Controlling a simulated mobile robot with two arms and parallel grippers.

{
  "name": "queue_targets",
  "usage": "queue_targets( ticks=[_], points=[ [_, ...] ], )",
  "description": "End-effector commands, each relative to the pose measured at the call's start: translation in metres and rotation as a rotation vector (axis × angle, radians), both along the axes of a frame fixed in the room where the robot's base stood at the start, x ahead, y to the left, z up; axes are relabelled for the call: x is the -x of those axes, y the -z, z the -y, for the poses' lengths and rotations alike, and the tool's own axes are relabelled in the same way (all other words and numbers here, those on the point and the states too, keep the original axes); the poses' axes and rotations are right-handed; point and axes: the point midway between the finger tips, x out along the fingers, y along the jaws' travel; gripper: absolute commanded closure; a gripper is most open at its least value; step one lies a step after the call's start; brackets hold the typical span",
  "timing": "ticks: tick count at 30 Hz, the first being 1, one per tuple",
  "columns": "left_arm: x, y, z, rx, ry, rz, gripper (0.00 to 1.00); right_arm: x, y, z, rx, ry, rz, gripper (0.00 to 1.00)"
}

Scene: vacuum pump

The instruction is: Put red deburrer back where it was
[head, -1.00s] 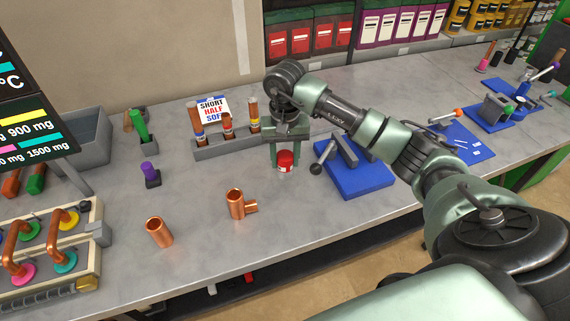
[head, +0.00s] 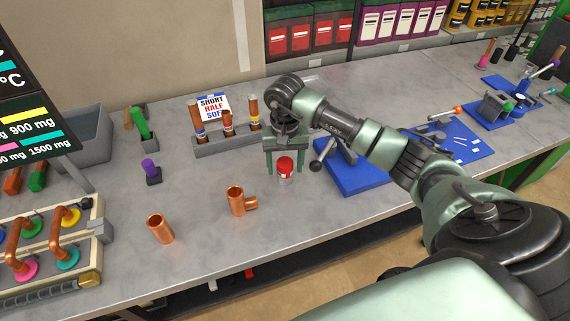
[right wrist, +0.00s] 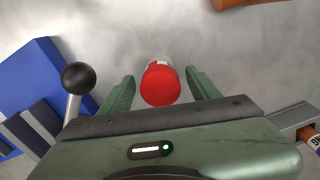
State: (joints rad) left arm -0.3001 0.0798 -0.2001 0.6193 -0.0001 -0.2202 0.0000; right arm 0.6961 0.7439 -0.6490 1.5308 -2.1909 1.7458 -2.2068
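The red deburrer (head: 285,166), a short round piece with a red top and a pale body, appears to stand upright on the grey workbench, left of the blue mat. My right gripper (head: 284,160) is over it from behind. In the right wrist view the deburrer (right wrist: 161,84) lies between the two green fingers (right wrist: 160,90), with a gap on both sides. The right gripper is open and does not grip it. My left gripper is not in view.
A grey holder (head: 226,145) with copper pieces and a sign stands close left of my right gripper. A blue mat (head: 362,178) with a black-knobbed lever tool is close right. A copper tee (head: 236,201) and a copper coupling (head: 160,228) stand in front. Bare bench lies between.

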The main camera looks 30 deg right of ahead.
Motion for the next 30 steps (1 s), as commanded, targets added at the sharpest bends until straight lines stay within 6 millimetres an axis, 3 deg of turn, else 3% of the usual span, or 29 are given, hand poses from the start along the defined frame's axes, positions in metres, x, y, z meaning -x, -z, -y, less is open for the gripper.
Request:
queue_targets(
  ticks=[4,7,21,30],
  points=[
    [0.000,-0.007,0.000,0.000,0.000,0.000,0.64,0.000,-0.006,0.000,-0.001,0.000,0.000,0.38],
    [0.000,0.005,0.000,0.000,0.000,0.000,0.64,-0.001,-0.015,0.001,0.002,0.001,0.005,0.38],
    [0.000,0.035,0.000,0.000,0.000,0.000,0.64,-0.001,-0.108,0.000,0.000,0.001,0.004,0.38],
    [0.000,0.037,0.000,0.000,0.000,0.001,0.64,0.000,-0.123,0.000,0.000,0.000,-0.001,0.38]
  ],
)
